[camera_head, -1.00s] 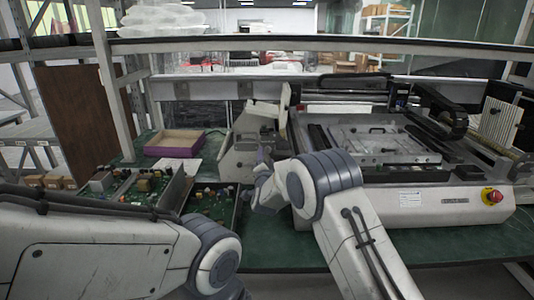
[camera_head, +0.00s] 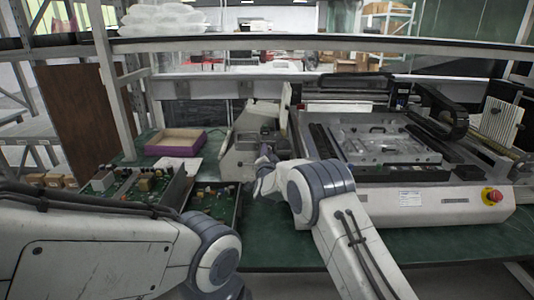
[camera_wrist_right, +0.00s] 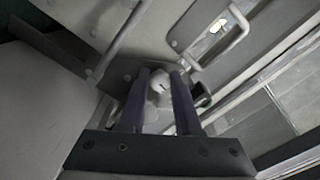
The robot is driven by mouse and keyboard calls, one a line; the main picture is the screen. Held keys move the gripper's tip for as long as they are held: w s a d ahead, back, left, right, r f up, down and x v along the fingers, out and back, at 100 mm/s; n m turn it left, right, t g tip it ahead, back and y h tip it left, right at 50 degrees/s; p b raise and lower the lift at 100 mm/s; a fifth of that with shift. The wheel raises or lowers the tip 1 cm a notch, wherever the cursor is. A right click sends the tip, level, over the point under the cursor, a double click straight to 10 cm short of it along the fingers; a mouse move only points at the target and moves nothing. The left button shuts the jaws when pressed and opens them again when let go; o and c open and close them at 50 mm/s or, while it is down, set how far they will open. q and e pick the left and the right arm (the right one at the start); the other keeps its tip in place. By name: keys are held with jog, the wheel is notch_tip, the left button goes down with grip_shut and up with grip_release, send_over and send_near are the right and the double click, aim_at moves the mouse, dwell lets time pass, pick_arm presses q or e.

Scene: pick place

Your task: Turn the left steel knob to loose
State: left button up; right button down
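A small rounded pale steel knob (camera_wrist_right: 159,84) shows in the right wrist view, on a grey metal machine face. My right gripper (camera_wrist_right: 161,78) has its two dark fingers apart, one on each side of this knob. I cannot tell whether the fingers touch it. In the head view my right gripper (camera_head: 265,160) is at the front of the grey machine unit (camera_head: 240,160) left of the large machine, and the knob cannot be made out there. My left arm shows at the lower left, but its gripper is out of view.
The large machine (camera_head: 405,205) with a red stop button (camera_head: 492,196) stands at right. Circuit boards (camera_head: 135,185) lie at left. A purple-sided box (camera_head: 173,143) stands behind them. A metal handle (camera_wrist_right: 222,38) is near the right gripper. Green table (camera_head: 275,240) is bare in front.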

jog(key=shift+n, duration=0.7)
jog(key=c, duration=0.6)
grip_release()
jog(key=shift+c, duration=0.2)
jog(key=s+b, duration=0.1)
jog(key=s, duration=0.9)
jog(key=shift+s+b, duration=0.2)
jog(key=shift+b, duration=0.2)
jog(key=shift+c, duration=0.2)
